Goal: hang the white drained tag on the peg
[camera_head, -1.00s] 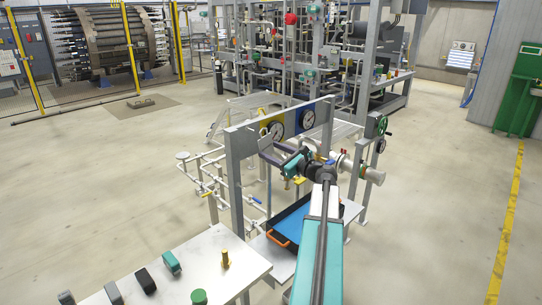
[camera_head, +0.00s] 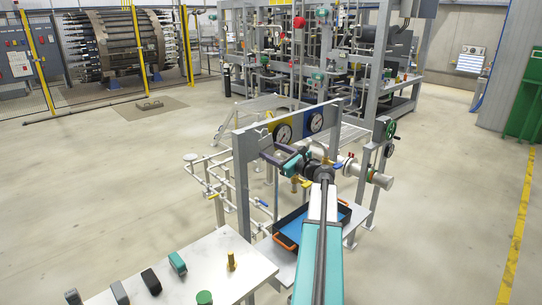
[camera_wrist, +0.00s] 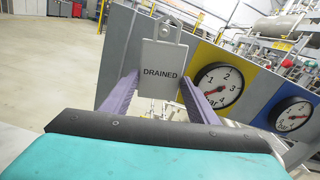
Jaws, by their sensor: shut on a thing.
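The drained tag (camera_wrist: 160,66) is a pale grey plate lettered DRAINED, with a holed tab at its top, upright in the wrist view. My gripper (camera_wrist: 160,88) has its two purple fingers at the tag's left and right edges, shut on it. In the head view my gripper (camera_head: 267,154) is in front of the grey gauge frame, left of the gauges, and the tag cannot be made out there.
Two round gauges, one on a yellow panel (camera_head: 283,133) and one on a blue panel (camera_head: 315,122), sit close right of my gripper. Below are a blue-lined tray (camera_head: 296,226) and white pipes (camera_head: 215,185). A bench (camera_head: 210,262) with small items stands front left.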

